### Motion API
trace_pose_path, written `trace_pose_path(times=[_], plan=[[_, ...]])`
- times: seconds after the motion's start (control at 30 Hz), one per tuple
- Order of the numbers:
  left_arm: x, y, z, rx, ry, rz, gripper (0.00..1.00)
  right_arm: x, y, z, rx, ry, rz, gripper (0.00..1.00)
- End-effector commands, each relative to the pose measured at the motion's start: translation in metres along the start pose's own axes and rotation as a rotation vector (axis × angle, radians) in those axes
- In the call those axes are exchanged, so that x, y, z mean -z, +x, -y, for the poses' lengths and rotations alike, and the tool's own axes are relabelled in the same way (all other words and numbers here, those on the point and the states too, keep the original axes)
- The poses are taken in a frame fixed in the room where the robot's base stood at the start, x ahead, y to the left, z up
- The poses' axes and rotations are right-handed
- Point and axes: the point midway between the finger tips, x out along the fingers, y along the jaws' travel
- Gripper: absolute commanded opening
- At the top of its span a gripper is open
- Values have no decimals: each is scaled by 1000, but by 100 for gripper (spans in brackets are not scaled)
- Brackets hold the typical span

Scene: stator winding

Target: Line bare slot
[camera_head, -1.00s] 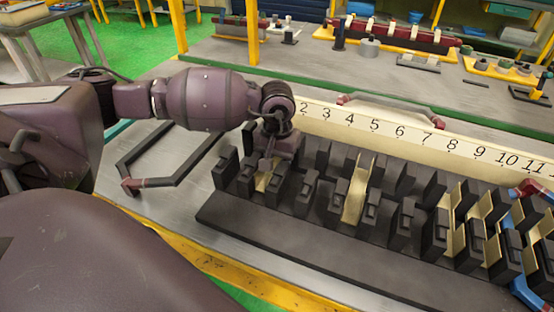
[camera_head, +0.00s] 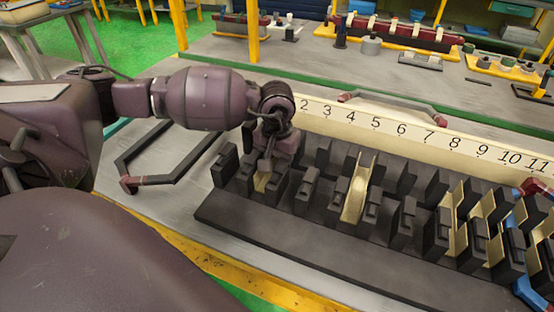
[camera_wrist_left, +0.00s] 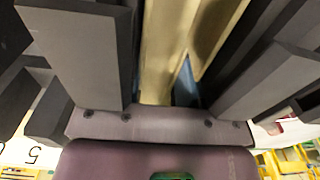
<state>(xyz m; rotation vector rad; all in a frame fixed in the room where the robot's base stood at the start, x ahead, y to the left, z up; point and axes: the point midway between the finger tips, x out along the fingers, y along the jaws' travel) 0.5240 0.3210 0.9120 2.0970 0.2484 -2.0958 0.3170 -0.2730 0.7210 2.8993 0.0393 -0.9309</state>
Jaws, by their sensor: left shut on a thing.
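The dark slotted stator block (camera_head: 290,245) lies on the grey bench, with rows of upright teeth. My left gripper (camera_head: 265,166) points down among the teeth at the block's left end. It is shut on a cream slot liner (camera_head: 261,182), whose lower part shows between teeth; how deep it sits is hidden. In the left wrist view the liner (camera_wrist_left: 165,45) runs lengthwise between dark upright shapes. Another liner (camera_head: 357,195) stands in a slot to the right, with bare slots between. Several more liners (camera_head: 461,240) stand farther right. My right gripper is not in view.
A cream number strip (camera_head: 400,135) runs behind the block. A dark handle-like frame (camera_head: 150,182) lies left of it, and another (camera_head: 395,103) lies behind the strip. Blue and red parts (camera_head: 533,187) stand at the right edge. Fixtures fill the rear bench.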

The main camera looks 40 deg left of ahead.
Motion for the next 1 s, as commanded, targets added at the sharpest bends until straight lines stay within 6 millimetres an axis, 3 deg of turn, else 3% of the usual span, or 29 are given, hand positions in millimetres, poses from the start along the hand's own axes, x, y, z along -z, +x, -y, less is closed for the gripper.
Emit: trace_pose_path(times=[0.1,0.13,0.33,1.0], plan=[[0,0,0,0,0,-1,26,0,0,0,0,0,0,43],[0,0,0,0,0,-1,40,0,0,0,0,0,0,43],[0,0,0,0,0,0,69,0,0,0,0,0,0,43],[0,-2,0,0,0,0,69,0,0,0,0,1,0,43]])
